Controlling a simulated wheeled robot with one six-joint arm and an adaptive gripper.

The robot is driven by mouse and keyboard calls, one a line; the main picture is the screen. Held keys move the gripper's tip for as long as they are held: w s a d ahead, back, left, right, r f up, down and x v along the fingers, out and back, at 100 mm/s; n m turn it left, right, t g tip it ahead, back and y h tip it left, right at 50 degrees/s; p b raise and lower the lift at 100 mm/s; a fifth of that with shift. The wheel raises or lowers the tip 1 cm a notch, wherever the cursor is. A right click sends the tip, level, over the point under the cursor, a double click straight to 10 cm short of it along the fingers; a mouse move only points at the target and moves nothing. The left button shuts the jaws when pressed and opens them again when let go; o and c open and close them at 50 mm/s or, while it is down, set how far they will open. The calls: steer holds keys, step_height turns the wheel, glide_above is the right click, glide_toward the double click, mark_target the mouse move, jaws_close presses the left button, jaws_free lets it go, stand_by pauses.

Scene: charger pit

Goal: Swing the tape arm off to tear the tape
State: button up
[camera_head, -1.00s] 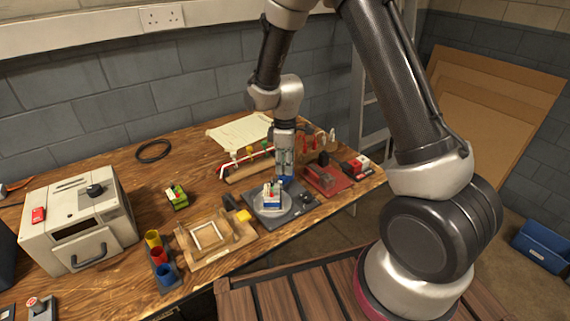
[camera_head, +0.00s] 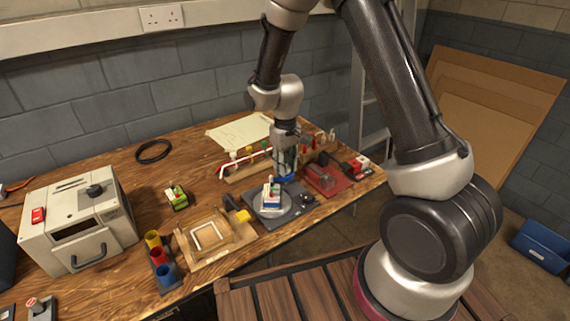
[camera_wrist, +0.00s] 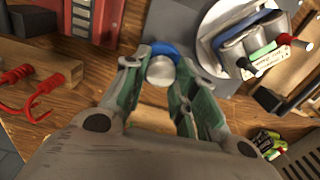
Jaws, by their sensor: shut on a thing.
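My gripper (camera_head: 284,172) is shut on a silver round knob (camera_wrist: 161,70) with a blue part (camera_wrist: 158,50) behind it, seemingly on the tape arm. In the head view the blue part (camera_head: 284,179) shows just under my fingers, behind the turntable disc (camera_head: 263,213). The rest of the tape arm is hidden by my fingers. A pack of grey cells (camera_wrist: 245,40) with a blue band and red and green tops stands on the pale disc. It also shows in the head view (camera_head: 271,195). I cannot tell whether tape still joins the arm and pack.
A red tray (camera_head: 328,182) lies to the right, a wooden rack (camera_head: 245,172) behind. A wooden frame (camera_head: 203,241), coloured cups (camera_head: 158,255) and a green pack (camera_head: 177,197) are to the left. A white machine (camera_head: 78,222) stands far left.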

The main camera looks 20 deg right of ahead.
steer(key=shift+m, duration=1.3)
steer(key=o, duration=1)
steer(key=shift+r, duration=0.1)
step_height(320, 180, up, 12)
steer(key=shift+f, duration=0.1)
